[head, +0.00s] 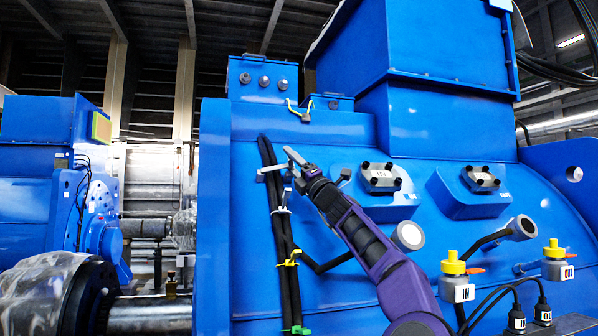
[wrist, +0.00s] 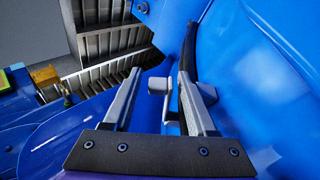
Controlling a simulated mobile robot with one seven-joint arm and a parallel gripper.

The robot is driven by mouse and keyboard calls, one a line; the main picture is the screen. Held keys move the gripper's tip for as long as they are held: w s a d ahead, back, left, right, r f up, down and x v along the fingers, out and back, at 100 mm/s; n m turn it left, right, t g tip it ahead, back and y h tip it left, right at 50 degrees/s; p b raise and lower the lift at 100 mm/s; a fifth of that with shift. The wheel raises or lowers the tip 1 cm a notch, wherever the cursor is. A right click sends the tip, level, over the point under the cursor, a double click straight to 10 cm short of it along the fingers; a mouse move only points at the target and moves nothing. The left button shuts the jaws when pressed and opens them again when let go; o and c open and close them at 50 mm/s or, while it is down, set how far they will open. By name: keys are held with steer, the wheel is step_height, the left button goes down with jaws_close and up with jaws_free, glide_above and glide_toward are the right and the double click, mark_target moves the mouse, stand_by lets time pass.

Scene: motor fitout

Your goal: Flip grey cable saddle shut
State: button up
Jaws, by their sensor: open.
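The grey cable saddle (head: 268,170) is on the black cable bundle on the blue motor wall, near its upper part. Its light grey arm stands out to the left of the cables, so it looks open. In the wrist view the saddle's blocky grey end (wrist: 158,86) shows between my two fingers, with a gap on each side. My gripper (head: 289,162) is open at the saddle; it also shows in the wrist view (wrist: 161,78). Its right finger is close in front of the black cable (wrist: 187,60). The saddle's base is partly hidden by the gripper.
Lower on the cable bundle (head: 283,235) are a white saddle (head: 281,211), a yellow saddle (head: 289,259) and a green saddle (head: 297,330). Bolted terminal blocks (head: 380,178) and yellow-capped IN and OUT fittings (head: 456,278) stand to the right. The wall left of the cables is clear.

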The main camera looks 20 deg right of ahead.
steer(key=b+v, duration=0.9)
steer(key=v, duration=0.2)
steer(key=shift+s+f, duration=0.25)
steer(key=shift+s, duration=0.1)
